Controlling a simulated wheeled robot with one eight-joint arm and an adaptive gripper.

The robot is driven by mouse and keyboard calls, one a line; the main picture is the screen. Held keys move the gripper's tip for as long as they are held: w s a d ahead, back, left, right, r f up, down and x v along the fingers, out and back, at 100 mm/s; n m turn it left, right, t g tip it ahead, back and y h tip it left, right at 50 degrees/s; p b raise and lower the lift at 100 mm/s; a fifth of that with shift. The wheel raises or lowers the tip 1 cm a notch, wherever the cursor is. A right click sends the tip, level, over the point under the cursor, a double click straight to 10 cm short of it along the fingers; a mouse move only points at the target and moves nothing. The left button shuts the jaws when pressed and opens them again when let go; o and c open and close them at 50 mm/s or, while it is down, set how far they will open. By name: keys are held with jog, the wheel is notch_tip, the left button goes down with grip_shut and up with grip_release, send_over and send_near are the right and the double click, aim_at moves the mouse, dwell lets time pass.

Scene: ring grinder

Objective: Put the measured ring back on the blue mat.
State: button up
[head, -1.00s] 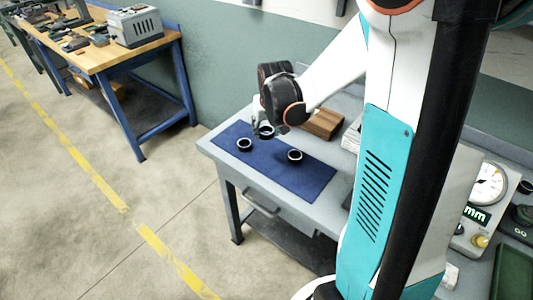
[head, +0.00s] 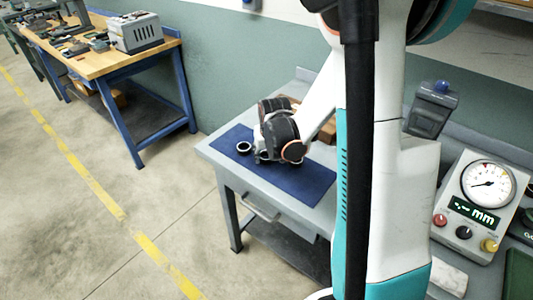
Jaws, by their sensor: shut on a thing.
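The blue mat (head: 305,184) lies on the grey bench. One dark ring with a pale rim (head: 244,147) lies flat near the mat's left edge. My gripper (head: 262,157) is low over the middle of the mat, just right of that ring, and is shut on a ring. The held ring is mostly hidden by the fingers and the wrist, and I cannot tell whether it touches the mat. My wrist also covers the middle and back of the mat, so any other rings there are hidden or unclear.
A wooden block (head: 327,131) stands behind my wrist. The measuring device (head: 480,205) with a round dial and a "-.-- mm" display is at the right. The mat's front right part is bare. A wooden-topped workbench (head: 95,58) stands at the far left.

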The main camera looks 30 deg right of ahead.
jog(key=shift+f, duration=0.15)
jog(key=o, duration=1.2)
jog(key=p+v, duration=0.4)
jog(key=v, duration=0.8)
jog(key=shift+a, duration=0.1)
